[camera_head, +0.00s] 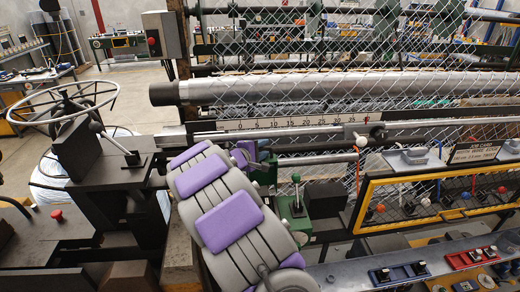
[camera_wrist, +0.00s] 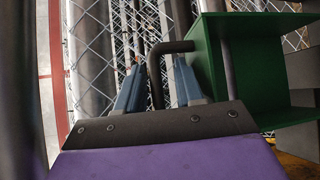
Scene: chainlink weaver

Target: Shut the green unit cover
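The green unit cover (camera_wrist: 235,65) fills the upper right of the wrist view as an open-sided green panel piece. A dark bent handle (camera_wrist: 156,75) sticks out from its left side. My gripper (camera_wrist: 158,66) has two blue-grey fingers standing apart, one on each side of the handle's lower part. I see gaps between fingers and handle, so it does not look gripped. In the head view my gripper (camera_head: 256,158) is mostly hidden behind my grey and purple arm. A small part of green housing (camera_head: 266,172) shows beside it.
A green block with a lever (camera_head: 294,210) stands right of my arm. A yellow-framed panel (camera_head: 370,190) and a blue switch console (camera_head: 380,268) lie farther right. A handwheel (camera_head: 65,103) is at left.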

